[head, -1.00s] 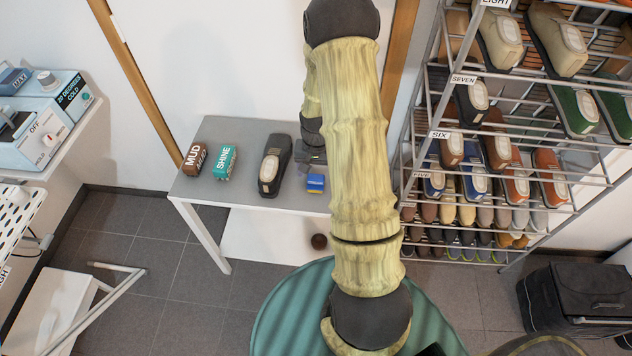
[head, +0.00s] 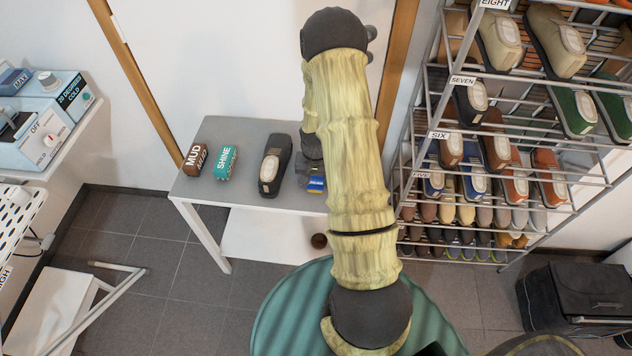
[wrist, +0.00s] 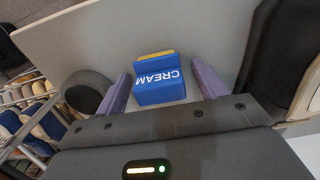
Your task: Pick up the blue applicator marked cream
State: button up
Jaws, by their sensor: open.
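The blue applicator marked CREAM (wrist: 160,84) lies on the grey table (wrist: 215,35) in the wrist view, with a yellow strip along its far edge. My gripper (wrist: 163,88) is open, with one purple finger on each side of the applicator and a visible gap on both sides. In the head view the applicator (head: 316,185) shows as a small blue patch at the table's right end, partly hidden by my gripper and arm. I cannot tell how far the fingers are above the tabletop.
A dark shoe (head: 274,166) stands left of the applicator. The teal SHINE applicator (head: 226,162) and brown MUD applicator (head: 196,160) are further left. A shoe rack (head: 500,150) stands close on the right. A round dark object (wrist: 84,96) is beside the left finger.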

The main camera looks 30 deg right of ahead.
jog(key=c, duration=1.1)
jog(key=shift+o, duration=0.2)
notch_tip(320, 180, up, 10)
jog(key=shift+r, duration=0.1)
jog(key=shift+o, duration=1.1)
jog(key=shift+c, duration=0.6)
